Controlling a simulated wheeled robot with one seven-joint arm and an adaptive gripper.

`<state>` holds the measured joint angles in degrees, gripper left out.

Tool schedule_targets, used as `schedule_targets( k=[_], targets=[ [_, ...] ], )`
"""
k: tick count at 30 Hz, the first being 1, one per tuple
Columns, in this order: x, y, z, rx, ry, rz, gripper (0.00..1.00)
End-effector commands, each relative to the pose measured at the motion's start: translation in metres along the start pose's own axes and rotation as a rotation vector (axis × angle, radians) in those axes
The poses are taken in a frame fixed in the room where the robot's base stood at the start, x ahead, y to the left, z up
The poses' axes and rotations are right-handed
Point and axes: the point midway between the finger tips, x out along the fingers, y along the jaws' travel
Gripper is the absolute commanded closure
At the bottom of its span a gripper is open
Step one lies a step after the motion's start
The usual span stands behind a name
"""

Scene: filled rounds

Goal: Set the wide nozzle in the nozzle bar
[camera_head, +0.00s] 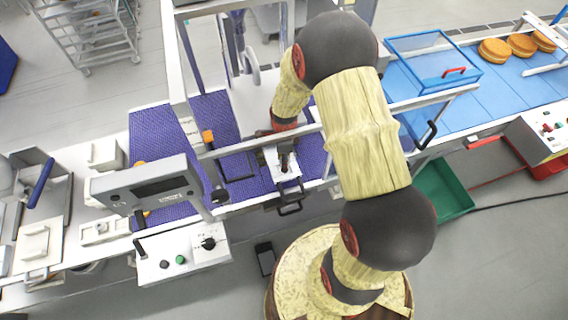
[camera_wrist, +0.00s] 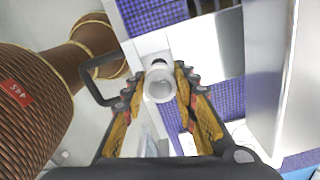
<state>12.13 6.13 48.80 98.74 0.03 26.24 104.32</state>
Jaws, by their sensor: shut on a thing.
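The wide nozzle looks like a pale, short round tube (camera_wrist: 160,84) with an open round end, in the middle of the wrist view. My gripper (camera_wrist: 158,80) is shut on it, one dark finger with orange pads on each side. A white bar (camera_wrist: 153,44), which looks like the nozzle bar, lies just beyond the fingertips. A dark round spot shows between the nozzle and the bar; I cannot tell whether the nozzle is seated or above it. In the head view my gripper (camera_head: 286,166) is small and dark over the white block (camera_head: 270,158), and the nozzle is hidden.
A black loop handle (camera_head: 290,208) sticks out at the front of the block. A purple belt (camera_head: 165,135) runs beneath the metal frame. A control box (camera_head: 182,250) and display (camera_head: 147,186) stand left. A blue belt (camera_head: 525,85) carries round cakes (camera_head: 522,45) at right.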

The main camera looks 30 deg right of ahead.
Motion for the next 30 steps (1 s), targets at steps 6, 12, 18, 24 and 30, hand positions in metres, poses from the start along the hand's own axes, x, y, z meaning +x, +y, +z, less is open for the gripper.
schedule_targets(
  k=[6, 12, 18, 24, 30],
  targets=[
    [0.029, 0.001, 0.000, 0.000, 0.001, 0.004, 0.98],
    [0.033, 0.000, 0.000, 0.000, 0.000, 0.000, 0.98],
    [0.037, 0.000, 0.000, 0.000, 0.000, 0.001, 0.98],
    [0.037, 0.001, 0.000, 0.000, 0.000, 0.001, 0.62],
    [0.036, 0.001, 0.000, 0.000, 0.000, 0.001, 0.53]
  ],
)
